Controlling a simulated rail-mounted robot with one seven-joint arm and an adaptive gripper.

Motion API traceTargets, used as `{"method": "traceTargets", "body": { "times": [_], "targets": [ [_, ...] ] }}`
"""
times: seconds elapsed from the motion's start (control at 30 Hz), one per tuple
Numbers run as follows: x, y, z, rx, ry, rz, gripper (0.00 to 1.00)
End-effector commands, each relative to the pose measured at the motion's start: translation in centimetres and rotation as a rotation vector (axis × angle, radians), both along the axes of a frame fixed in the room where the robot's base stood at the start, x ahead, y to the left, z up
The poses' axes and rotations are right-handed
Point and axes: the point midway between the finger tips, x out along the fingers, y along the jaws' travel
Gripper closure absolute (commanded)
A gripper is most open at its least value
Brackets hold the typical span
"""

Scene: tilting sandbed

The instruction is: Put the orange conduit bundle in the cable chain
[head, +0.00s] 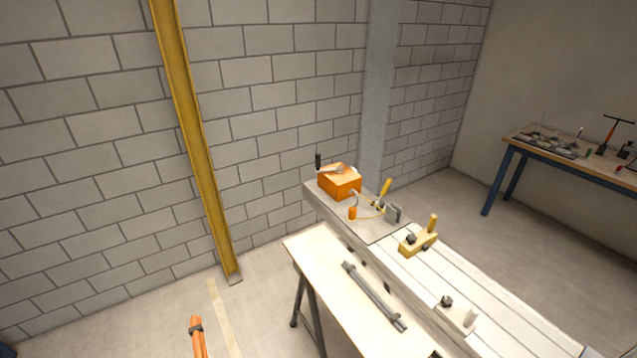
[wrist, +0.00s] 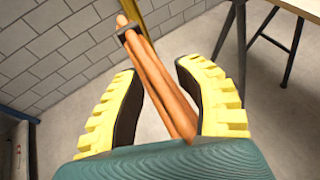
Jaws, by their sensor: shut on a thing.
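The orange conduit bundle (wrist: 158,82) is several long orange tubes with a dark band around them near the far end. In the wrist view it runs between the two yellow-ribbed fingers of my gripper (wrist: 160,70), which is shut on it. The near end is hidden behind the teal part of my gripper. In the head view only the bundle's banded end (head: 198,338) shows at the bottom edge, upright and left of the workbench; my gripper is out of that frame. I cannot make out a cable chain in either view.
A pale trestle table (head: 325,262) carries a grey bar (head: 374,296). Beside it a long workbench (head: 470,282) holds an orange box (head: 340,182), a wooden plane (head: 418,241) and small tools. A yellow post (head: 190,130) leans on the block wall. Floor left of the table is clear.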

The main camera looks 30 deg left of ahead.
Motion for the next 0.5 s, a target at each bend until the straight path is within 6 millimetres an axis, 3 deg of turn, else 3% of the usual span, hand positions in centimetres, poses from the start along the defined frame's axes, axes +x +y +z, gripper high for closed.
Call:
{"method": "traceTargets", "body": {
  "times": [0.27, 0.5],
  "targets": [
    [2.5, -4.9, -1.5, -0.003, 0.001, -0.092, 1.00],
    [5.6, -12.5, -2.4, -0.004, 0.003, -0.240, 1.00]
  ]
}}
